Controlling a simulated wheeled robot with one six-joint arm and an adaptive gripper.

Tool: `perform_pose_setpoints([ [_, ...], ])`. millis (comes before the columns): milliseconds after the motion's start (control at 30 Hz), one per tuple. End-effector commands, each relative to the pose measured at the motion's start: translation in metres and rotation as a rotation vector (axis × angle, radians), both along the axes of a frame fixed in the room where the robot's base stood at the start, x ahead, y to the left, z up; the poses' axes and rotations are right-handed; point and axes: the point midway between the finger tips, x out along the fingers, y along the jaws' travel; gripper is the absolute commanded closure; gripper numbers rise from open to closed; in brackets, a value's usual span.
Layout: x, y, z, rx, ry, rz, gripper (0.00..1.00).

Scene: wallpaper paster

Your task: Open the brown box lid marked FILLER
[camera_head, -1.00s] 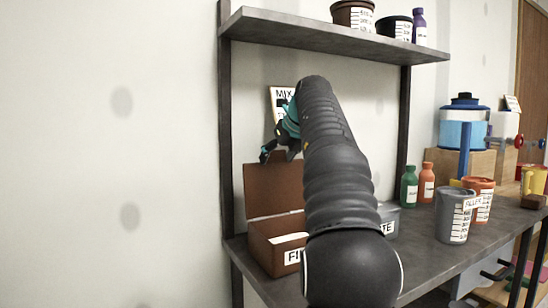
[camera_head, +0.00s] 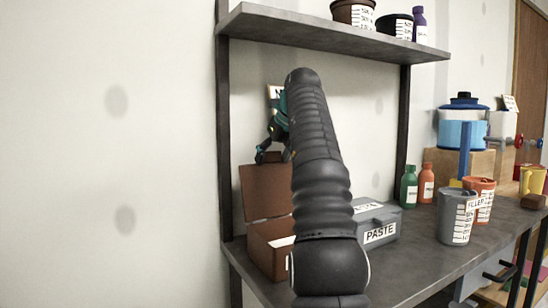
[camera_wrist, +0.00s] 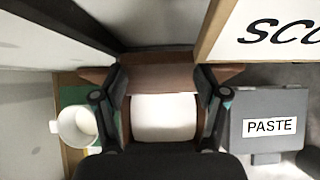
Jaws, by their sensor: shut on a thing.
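The brown box (camera_head: 266,256) stands at the left end of the grey workbench, and my arm covers part of its front and label. Its brown lid (camera_head: 265,192) stands raised at the back, roughly upright. In the wrist view, the lid (camera_wrist: 158,76) spans between my fingers, with the box's pale contents (camera_wrist: 165,117) below it. My gripper (camera_head: 268,152) is at the lid's top edge and shut on the lid. It also shows in the wrist view (camera_wrist: 160,92), one finger at each side. The exact contact is partly hidden.
A grey box marked PASTE (camera_head: 378,228) stands right of the brown box. Green (camera_head: 409,187) and orange (camera_head: 427,184) bottles and a grey cup (camera_head: 456,216) stand farther right. A shelf (camera_head: 330,36) hangs above my arm. A white cup (camera_wrist: 77,126) shows in the wrist view.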

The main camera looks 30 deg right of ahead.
Motion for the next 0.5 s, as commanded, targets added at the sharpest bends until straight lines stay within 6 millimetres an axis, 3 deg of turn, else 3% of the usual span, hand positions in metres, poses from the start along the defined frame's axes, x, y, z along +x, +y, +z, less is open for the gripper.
perform_pose_setpoints([
  [267,0.0008,-0.0009,-0.0056,0.002,0.012,0.000,0.90],
  [300,0.0008,-0.0008,-0.0057,0.003,0.012,0.001,0.23],
  [400,0.0009,-0.0008,-0.0049,0.002,0.010,0.000,0.02],
  [500,0.0005,-0.0006,-0.0034,0.002,0.007,0.000,0.02],
])
